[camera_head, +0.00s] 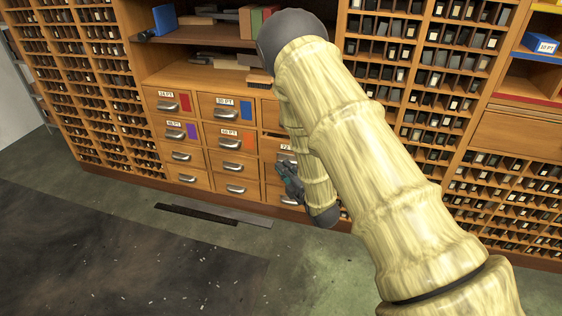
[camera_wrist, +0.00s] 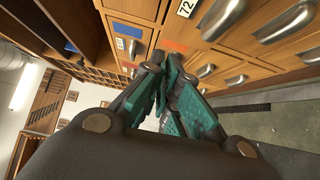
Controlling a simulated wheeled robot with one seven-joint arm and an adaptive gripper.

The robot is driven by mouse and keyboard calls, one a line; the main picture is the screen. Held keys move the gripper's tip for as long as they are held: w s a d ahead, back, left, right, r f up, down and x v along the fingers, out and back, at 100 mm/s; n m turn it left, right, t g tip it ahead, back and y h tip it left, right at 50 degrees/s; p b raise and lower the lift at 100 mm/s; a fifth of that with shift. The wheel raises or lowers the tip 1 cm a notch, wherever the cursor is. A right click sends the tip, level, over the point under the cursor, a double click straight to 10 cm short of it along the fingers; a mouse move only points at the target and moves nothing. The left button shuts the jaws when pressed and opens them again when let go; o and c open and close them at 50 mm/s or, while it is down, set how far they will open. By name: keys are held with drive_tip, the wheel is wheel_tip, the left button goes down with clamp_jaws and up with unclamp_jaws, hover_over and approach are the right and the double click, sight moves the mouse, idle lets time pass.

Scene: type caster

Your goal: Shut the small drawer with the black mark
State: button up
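A small drawer labelled 72 (camera_head: 287,148) is in the third column of the wooden cabinet, in the middle row. A dark gap shows above its front, so it seems to stand out a little. My arm covers its right part, and I see no black mark in either view. In the wrist view the 72 label (camera_wrist: 186,8) is at the top edge, close to my gripper. My gripper (camera_wrist: 163,66) has teal fingers with their tips together and nothing visible between them. In the head view my gripper (camera_head: 289,183) is low in front of the third column, partly behind my arm.
Neighbouring drawers carry red (camera_head: 185,102), blue (camera_head: 246,111), purple (camera_head: 192,131) and orange (camera_head: 248,141) marks and look closed. Metal handles stick out from their fronts. Dark flat strips (camera_head: 197,213) lie on the floor before the cabinet. The floor to the left is open.

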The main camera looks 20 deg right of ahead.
drive_tip(key=o, duration=0.3)
drive_tip(key=shift+s+f, duration=0.2)
drive_tip(key=shift+f, duration=0.05)
drive_tip(key=shift+o, duration=1.4)
wheel_tip(320, 180, down, 6)
drive_tip(key=s+a+m+h+b, duration=0.1)
drive_tip(key=s+m, duration=0.1)
drive_tip(key=m, duration=0.6)
drive_tip(key=shift+s+a+f, duration=0.2)
wheel_tip(320, 180, down, 4)
drive_tip(key=s+a+m+h+b, duration=0.1)
drive_tip(key=a+m+h+b, duration=0.15)
drive_tip(key=m, duration=1.65)
drive_tip(key=w+d+r+m+h+b, duration=0.2)
drive_tip(key=d+r+m+h+b, duration=0.3)
drive_tip(key=m, duration=0.8)
drive_tip(key=w+d+f+y+b, duration=0.1)
drive_tip(key=w+d, duration=0.2)
drive_tip(key=w, duration=0.8)
drive_tip(key=shift+y, duration=0.35)
drive_tip(key=shift+s, duration=0.1)
drive_tip(key=shift+c, duration=0.2)
drive_tip(key=shift+d, duration=0.1)
clamp_jaws()
